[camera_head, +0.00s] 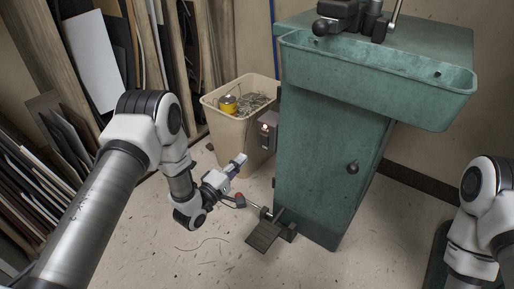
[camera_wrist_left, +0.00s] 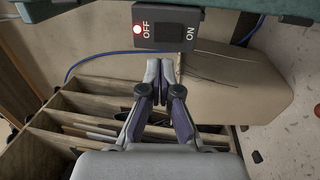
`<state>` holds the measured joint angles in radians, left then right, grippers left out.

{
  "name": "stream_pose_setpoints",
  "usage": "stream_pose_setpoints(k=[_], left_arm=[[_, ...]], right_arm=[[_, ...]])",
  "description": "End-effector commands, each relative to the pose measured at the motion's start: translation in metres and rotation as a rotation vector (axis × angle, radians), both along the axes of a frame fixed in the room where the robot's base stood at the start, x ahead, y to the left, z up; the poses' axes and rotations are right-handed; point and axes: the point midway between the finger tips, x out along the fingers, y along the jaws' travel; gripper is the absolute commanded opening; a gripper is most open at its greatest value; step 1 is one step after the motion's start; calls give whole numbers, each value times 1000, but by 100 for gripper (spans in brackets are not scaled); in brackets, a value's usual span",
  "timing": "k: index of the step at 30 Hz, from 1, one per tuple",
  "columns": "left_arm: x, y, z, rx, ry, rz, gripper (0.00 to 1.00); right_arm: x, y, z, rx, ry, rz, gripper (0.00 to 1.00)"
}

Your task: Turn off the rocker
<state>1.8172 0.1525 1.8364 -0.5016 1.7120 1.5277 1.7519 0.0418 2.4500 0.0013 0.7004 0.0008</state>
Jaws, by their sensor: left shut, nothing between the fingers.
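The rocker (camera_head: 267,131) is in a dark box on the left side of the green machine cabinet (camera_head: 325,165). In the left wrist view the dark rocker plate (camera_wrist_left: 168,30) carries the words OFF at left and ON at right, turned sideways. A small red-rimmed light (camera_wrist_left: 138,29) glows beside OFF. My left gripper (camera_head: 241,159) is shut and empty, low and to the left of the rocker box. In the left wrist view its fingertips (camera_wrist_left: 160,68) are together just below the plate, apparently apart from it. My right gripper is out of view.
A foot pedal (camera_head: 265,235) lies at the cabinet's base. Racks of boards (camera_head: 40,150) line the left.

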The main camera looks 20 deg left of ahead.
Motion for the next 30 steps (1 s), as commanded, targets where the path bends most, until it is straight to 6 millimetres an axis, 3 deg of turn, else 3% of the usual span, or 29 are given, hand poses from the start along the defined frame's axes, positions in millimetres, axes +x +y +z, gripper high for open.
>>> stream_pose_setpoints(k=[1,6,12,25,30], left_arm=[[10,-5,-4,3,-5,-3,0],[45,-17,1,2,-5,-3,0],[74,-27,7,0,-3,-2,0],[82,-30,13,0,1,0,0],[86,-32,23,17,44,-1,0]], right_arm=[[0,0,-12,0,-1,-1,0],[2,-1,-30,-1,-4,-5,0],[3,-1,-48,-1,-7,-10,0],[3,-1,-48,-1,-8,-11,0],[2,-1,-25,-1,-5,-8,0]])
